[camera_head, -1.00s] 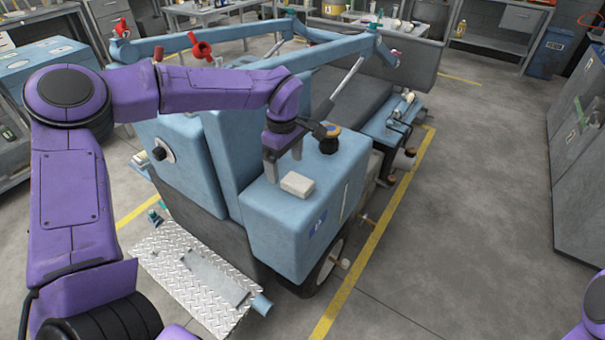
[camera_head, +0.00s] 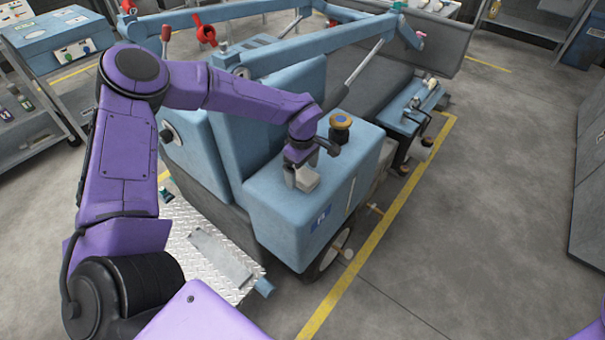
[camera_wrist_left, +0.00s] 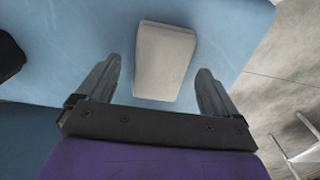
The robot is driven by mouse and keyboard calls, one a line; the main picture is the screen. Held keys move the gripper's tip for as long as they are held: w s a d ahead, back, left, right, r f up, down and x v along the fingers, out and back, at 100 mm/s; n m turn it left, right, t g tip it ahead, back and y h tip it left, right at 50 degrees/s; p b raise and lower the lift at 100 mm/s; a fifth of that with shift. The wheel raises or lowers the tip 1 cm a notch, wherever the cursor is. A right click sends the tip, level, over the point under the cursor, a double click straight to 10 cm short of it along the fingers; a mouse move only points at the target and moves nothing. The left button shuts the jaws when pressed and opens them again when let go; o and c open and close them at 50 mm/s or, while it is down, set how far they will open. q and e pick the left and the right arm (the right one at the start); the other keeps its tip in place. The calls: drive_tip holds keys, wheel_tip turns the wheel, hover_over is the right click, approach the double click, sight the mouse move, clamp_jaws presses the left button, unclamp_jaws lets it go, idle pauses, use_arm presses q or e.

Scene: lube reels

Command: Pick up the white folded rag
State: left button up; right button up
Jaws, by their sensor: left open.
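The white folded rag (camera_head: 306,178) lies flat on top of the blue tank-like box of the machine (camera_head: 350,160). In the left wrist view the rag (camera_wrist_left: 163,60) shows as a pale block between and a little beyond the fingertips. My left gripper (camera_head: 303,183) is open, its fingers pointing down at the rag in the head view. In the left wrist view its two fingers (camera_wrist_left: 158,75) stand on either side of the rag, with a gap to each side. I cannot tell how high the fingertips are above the box top. My right gripper is not in view.
A metal tread step (camera_head: 205,262) is below. Floor to the right is clear.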

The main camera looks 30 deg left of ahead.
use_arm(q)
drive_tip(key=shift+f, duration=0.1)
drive_tip(key=c, duration=1.1)
drive_tip(key=shift+c, duration=0.2)
drive_tip(key=shift+r, duration=0.5)
drive_tip(key=s+r, duration=1.2)
drive_tip(key=s, duration=0.2)
drive_tip(key=shift+a, duration=0.35)
